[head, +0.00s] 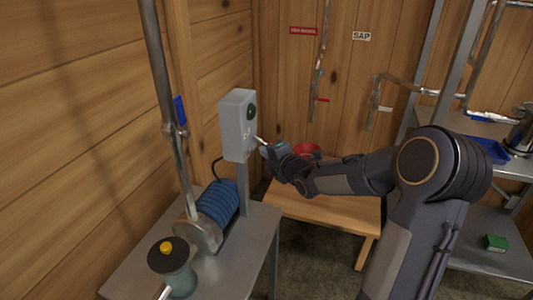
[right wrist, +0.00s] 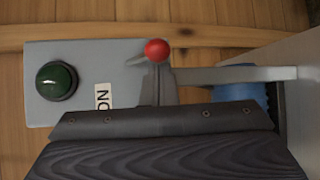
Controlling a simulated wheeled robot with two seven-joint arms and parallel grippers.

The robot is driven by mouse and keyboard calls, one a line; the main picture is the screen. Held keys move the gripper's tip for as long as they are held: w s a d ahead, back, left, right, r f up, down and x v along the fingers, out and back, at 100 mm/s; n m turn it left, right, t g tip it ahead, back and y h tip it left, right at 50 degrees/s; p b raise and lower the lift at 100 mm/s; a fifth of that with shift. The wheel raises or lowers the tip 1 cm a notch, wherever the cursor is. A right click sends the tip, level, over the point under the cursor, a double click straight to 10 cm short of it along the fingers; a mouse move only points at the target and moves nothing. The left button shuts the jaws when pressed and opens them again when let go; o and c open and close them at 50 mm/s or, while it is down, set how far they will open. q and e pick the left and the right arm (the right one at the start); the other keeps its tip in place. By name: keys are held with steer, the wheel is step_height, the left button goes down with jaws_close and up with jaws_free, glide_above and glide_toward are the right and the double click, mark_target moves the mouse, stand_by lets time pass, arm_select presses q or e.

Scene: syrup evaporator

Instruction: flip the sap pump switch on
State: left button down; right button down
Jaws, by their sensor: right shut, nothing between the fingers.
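The grey switch box (head: 237,125) stands on a post above a metal bench in the head view. Its green lamp (head: 251,111) is near the top of its face and looks dark in the right wrist view (right wrist: 57,81). An ON label (right wrist: 103,97) sits between the lamp and the switch's red ball (right wrist: 157,50). My right gripper (head: 262,142) is shut and empty at the lower part of the box's face. In the wrist view its fingers (right wrist: 158,88) overlap the switch, hiding its lever; I cannot tell whether they touch. My left gripper is not in view.
A coiled blue hose (head: 218,203) and a green pot with a black lid (head: 169,255) are on the metal bench (head: 130,285). A slanted metal pipe (head: 160,80) rises left of the box. A wooden bench (head: 320,210) with a red bowl (head: 306,151) stands behind my right arm.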

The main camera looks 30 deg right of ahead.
steer(key=shift+s+d+r+n+g+h, duration=0.15)
steer(key=shift+r+n+g+h, duration=0.15)
steer(key=shift+r+n+g, duration=0.35)
step_height(320, 180, up, 4)
steer(key=n+g+h+p, duration=0.1)
steer(key=g+p, duration=0.2)
steer(key=p, duration=0.1)
steer(key=n+g+h+p, duration=0.2)
steer(key=g+p, duration=0.1)
steer(key=p, duration=0.1)
stand_by(1.0)
stand_by(0.4)
steer(key=shift+p, duration=0.35)
steer(key=shift+w+r+p, duration=0.2)
steer(key=shift+r+p, duration=0.55)
steer(key=shift+r, duration=0.15)
